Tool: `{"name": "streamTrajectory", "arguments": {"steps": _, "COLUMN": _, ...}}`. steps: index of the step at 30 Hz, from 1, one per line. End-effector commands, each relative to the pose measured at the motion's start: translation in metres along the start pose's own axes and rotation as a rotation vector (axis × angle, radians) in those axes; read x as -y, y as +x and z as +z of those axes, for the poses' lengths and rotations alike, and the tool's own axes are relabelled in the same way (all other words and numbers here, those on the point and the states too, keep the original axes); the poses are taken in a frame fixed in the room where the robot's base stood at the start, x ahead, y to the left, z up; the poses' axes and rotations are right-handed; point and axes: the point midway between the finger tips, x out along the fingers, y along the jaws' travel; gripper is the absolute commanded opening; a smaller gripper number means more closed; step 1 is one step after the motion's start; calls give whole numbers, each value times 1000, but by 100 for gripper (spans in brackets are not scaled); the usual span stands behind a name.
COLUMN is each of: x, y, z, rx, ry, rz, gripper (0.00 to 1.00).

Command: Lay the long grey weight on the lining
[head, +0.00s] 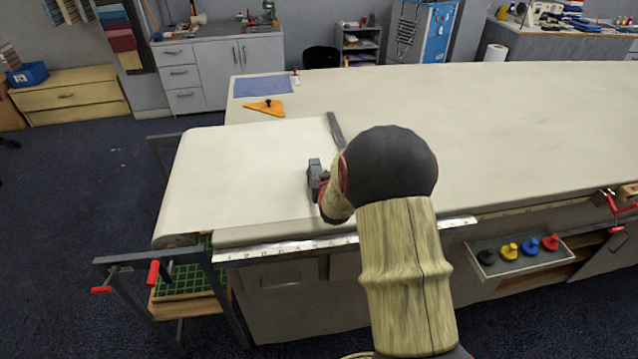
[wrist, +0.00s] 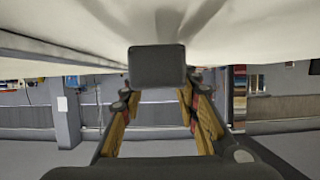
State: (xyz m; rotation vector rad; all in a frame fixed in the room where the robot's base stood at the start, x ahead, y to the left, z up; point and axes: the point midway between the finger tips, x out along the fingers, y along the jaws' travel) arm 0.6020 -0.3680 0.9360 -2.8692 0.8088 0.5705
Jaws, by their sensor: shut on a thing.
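My gripper (head: 316,182) is low over the pale sheet at the table's left end, partly hidden by my own wrist in the head view. In the wrist view its two fingers (wrist: 157,105) are closed on a dark grey block (wrist: 157,67), the long grey weight seen end-on. Its length is hidden there. The pale sheet (head: 235,170), which looks like the lining, lies flat below and left of my gripper. I cannot tell whether the weight touches the cloth. A separate-looking grey bar (head: 335,130) lies near the sheet's right edge, just beyond my gripper.
An orange triangular tool (head: 265,107) and a blue cloth piece (head: 263,85) lie at the back left. A metal ruler strip (head: 290,248) runs along the front edge. A tray (head: 520,257) with several coloured knobbed pieces hangs at the front. The table's right side is clear.

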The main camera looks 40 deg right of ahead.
Motion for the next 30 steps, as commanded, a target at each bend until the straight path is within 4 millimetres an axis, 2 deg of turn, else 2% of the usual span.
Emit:
{"name": "streamTrajectory", "arguments": {"steps": 1, "x": -1, "y": 4, "z": 8, "rx": -4, "ry": 0, "rz": 1, "gripper": 0}}
{"name": "streamTrajectory", "arguments": {"steps": 4, "x": -1, "y": 8, "z": 16, "rx": -5, "ry": 0, "rz": 1, "gripper": 0}}
{"name": "streamTrajectory", "arguments": {"steps": 16, "x": -1, "y": 9, "z": 19, "rx": -5, "ry": 0, "rz": 1, "gripper": 0}}
{"name": "streamTrajectory", "arguments": {"steps": 17, "x": -1, "y": 8, "z": 22, "rx": 2, "ry": 0, "rz": 1, "gripper": 32}}
{"name": "streamTrajectory", "arguments": {"steps": 26, "x": -1, "y": 8, "z": 22, "rx": 2, "ry": 0, "rz": 1, "gripper": 49}}
{"name": "streamTrajectory", "arguments": {"steps": 30, "x": -1, "y": 8, "z": 22, "rx": 2, "ry": 0, "rz": 1, "gripper": 49}}
